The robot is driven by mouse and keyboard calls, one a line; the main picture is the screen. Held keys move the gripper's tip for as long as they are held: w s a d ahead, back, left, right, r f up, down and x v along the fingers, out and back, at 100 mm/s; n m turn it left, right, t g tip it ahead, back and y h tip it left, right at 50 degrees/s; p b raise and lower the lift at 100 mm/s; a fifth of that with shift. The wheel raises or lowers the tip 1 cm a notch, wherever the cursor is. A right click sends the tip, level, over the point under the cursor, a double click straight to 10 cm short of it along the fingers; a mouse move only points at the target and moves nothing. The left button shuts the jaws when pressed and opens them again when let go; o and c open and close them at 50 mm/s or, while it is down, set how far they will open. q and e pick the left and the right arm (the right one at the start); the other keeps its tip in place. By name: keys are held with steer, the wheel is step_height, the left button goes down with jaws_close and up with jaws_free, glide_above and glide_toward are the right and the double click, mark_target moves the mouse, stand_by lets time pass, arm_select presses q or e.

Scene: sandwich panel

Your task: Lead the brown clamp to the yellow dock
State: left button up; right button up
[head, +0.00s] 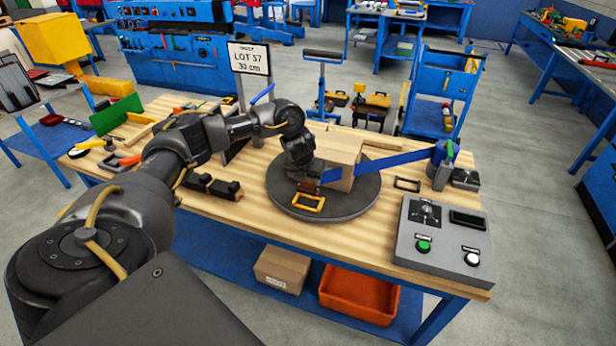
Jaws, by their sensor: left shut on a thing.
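My left gripper (305,172) reaches down over the round grey turntable (349,204) and is shut on the small brown clamp (309,187), which is partly hidden by the fingers. A blue strap (392,161) runs from the clamp across the front of a cardboard box (339,147) to a blue dispenser (443,154) at the right. The yellow dock (307,203), a small open frame, lies on the turntable just in front of and below the clamp. The clamp looks close to the dock; I cannot tell whether they touch. My right gripper is not in view.
A black frame (407,184) lies right of the turntable. A control box (441,240) with green and white buttons stands at the front right. Black blocks (212,187) lie to the left. A sign reading LOT 57 (248,58) stands behind. The front middle tabletop is clear.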

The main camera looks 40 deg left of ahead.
mark_target(308, 189)
arm_select(q)
step_height(308, 189, down, 6)
steer(key=b, duration=0.3)
steer(key=shift+r+b, duration=0.1)
steer(key=shift+b, duration=0.2)
steer(key=shift+w, duration=0.15)
steer(key=o, duration=1.1)
